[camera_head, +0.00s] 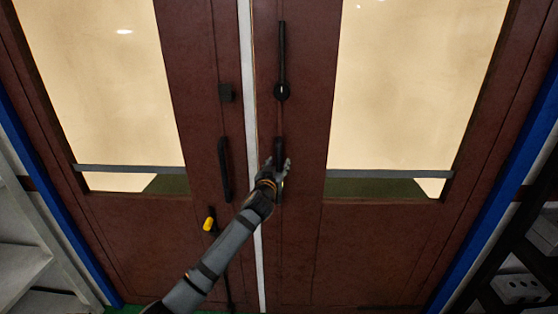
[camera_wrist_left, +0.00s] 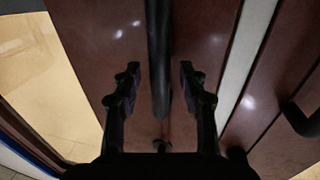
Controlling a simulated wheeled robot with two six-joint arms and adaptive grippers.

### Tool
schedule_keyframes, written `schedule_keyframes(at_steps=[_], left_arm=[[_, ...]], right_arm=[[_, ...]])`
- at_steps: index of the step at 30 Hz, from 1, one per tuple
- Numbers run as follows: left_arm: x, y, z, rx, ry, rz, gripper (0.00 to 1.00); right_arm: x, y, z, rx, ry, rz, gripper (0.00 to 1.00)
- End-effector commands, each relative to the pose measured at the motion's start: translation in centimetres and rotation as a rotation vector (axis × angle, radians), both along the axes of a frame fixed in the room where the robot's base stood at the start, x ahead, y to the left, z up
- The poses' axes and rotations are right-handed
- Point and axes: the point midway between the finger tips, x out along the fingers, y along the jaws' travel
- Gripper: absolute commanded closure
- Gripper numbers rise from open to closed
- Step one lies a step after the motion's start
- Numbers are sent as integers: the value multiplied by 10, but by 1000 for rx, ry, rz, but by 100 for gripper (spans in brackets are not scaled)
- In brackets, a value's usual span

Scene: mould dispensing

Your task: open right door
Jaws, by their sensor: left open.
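The right door (camera_head: 297,235) is dark red-brown with a large pane, and appears closed beside the left door (camera_head: 190,60). Its black vertical handle (camera_head: 279,147) is near its inner edge. My left gripper (camera_head: 280,168) is at this handle and partly hides its lower part. In the left wrist view, the handle (camera_wrist_left: 158,60) runs between the two open fingers of my left gripper (camera_wrist_left: 160,70), with a visible gap on each side. My right gripper is in neither view.
A black bar with a round knob (camera_head: 282,91) is above the handle. The left door has its own black handle (camera_head: 224,168) and a yellow-ended lever (camera_head: 209,224). A white strip (camera_head: 247,60) runs between the doors. Shelves (camera_head: 20,262) stand at the left edge.

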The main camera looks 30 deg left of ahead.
Motion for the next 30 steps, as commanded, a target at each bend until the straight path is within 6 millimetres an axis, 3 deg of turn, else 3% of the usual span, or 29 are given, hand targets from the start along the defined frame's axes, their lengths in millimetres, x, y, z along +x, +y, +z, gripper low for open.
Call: schedule_keyframes(at_steps=[4, 12, 21, 30], left_arm=[[11, 4, 1, 0, 0, -1, 58], [13, 4, -1, 0, 0, -1, 58], [12, 4, -1, 0, 0, -1, 98], [12, 4, -1, 0, 0, -1, 100]], right_arm=[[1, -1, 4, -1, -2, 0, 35], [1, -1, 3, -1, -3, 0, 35], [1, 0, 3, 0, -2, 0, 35], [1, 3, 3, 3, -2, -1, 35]])
